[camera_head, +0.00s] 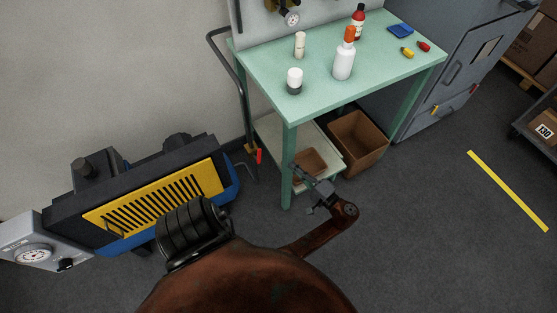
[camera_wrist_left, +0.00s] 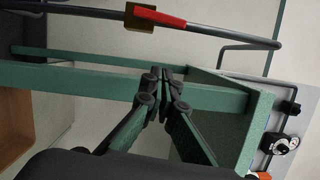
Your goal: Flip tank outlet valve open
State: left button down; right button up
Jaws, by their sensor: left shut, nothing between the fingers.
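A valve with a brass body (camera_wrist_left: 139,18) and a red lever (camera_wrist_left: 160,17) sits on a thin dark pipe (camera_wrist_left: 225,34) near the top of the left wrist view. The lever lies roughly along the pipe. In the head view the red lever (camera_head: 259,156) shows low beside the wall, left of the green table's front leg. My left gripper (camera_head: 303,174) is shut and empty, by that leg and to the right of the lever, apart from it. In the left wrist view its fingertips (camera_wrist_left: 160,74) are together, below the lever in the picture. My right gripper is not seen.
The green table (camera_head: 380,65) carries bottles and small items. Its leg (camera_head: 288,165) stands close to my left gripper. A brown bin (camera_head: 358,140) is under the table. A dark machine with a yellow grille (camera_head: 150,198) stands left.

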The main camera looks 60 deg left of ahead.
pick_arm(q)
jog(key=s+a, duration=0.5)
jog(key=a, duration=0.5)
jog(key=shift+s+r, duration=0.35)
